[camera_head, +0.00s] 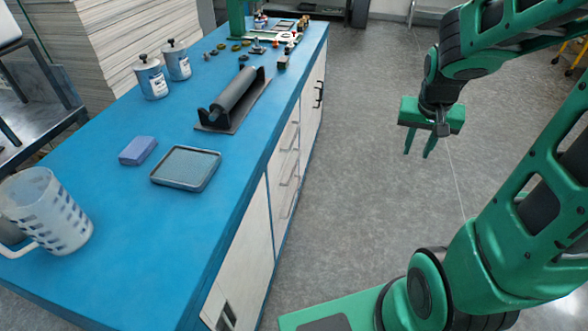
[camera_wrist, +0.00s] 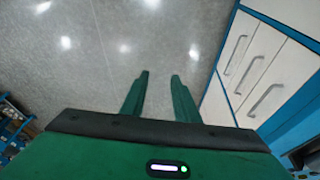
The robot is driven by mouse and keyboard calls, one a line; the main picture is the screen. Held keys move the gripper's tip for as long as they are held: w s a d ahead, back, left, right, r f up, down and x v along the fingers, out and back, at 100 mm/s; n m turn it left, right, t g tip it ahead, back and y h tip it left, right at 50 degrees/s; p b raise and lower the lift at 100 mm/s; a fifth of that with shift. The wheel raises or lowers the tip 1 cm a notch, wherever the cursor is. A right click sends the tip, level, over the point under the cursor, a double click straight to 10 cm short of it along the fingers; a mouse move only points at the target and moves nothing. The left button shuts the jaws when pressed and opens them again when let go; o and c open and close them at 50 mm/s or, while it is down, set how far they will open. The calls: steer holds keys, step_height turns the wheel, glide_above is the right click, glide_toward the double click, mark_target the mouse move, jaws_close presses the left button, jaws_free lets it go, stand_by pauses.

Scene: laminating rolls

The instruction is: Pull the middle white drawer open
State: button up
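The white drawers are in the side of the blue-topped bench, stacked with bar handles. The middle white drawer (camera_head: 286,171) looks closed, seen at a steep angle in the head view. In the wrist view, three handles show at the right, and the middle drawer (camera_wrist: 250,75) has the central one. My gripper (camera_head: 419,153) hangs over the open floor to the right of the bench, fingers down and apart from the drawers. In the wrist view my gripper (camera_wrist: 160,76) is open with nothing between its fingers.
Grey floor (camera_head: 350,190) between bench and arm is clear.

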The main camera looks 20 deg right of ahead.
steer(key=w+a+f+t, duration=0.2)
steer(key=w+f, duration=0.4)
steer(key=w, duration=0.3)
steer(key=w+a+f+m+t, duration=0.1)
steer(key=w+a+f+t, duration=0.15)
steer(key=w+f, duration=0.55)
steer(key=w+a+f+t, duration=0.2)
steer(key=w+a+f, duration=0.15)
steer(key=w, duration=0.75)
steer(key=w+a+f+m+t+y, duration=0.2)
steer(key=w+a+f+t, duration=0.25)
steer(key=a+f, duration=0.4)
steer(key=s+a+f+m+t+h, duration=0.1)
steer(key=s+a+f+m+t, duration=0.15)
steer(key=f+m, duration=0.2)
steer(key=s+a+f+m+t+h, duration=0.1)
steer(key=s+a+f+m, duration=0.1)
steer(key=a+f+m, duration=0.3)
steer(key=w+d, duration=0.1)
steer(key=w, duration=0.2)
steer(key=w+d+f+n, duration=0.1)
steer(key=w, duration=0.2)
steer(key=w+d+n, duration=0.1)
steer(key=w, duration=0.3)
steer(key=shift+w+f, duration=0.1)
steer(key=shift+f, duration=0.25)
steer(key=shift+c, duration=0.4)
steer(key=shift+a, duration=0.1)
jaws_close()
